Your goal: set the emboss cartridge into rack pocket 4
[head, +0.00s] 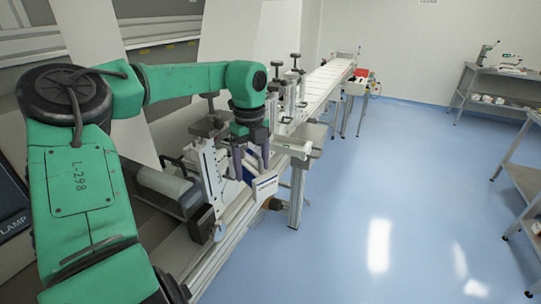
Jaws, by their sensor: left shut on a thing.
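My left gripper (252,168) hangs fingers-down over the near part of the machine line. It is shut on a small white and blue block (265,186) at its fingertips, which seems to be the emboss cartridge. The fingers and the machine parts behind hide some of the block. I cannot tell whether the block touches anything below it. The rack and its pocket 4 cannot be made out for sure. My right gripper is not in view.
Upright metal fixtures with black knobs (207,128) stand close left of the gripper. A long white conveyor (325,82) runs back from there. A grey bench (490,88) stands at the far right. The blue floor (400,180) is open.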

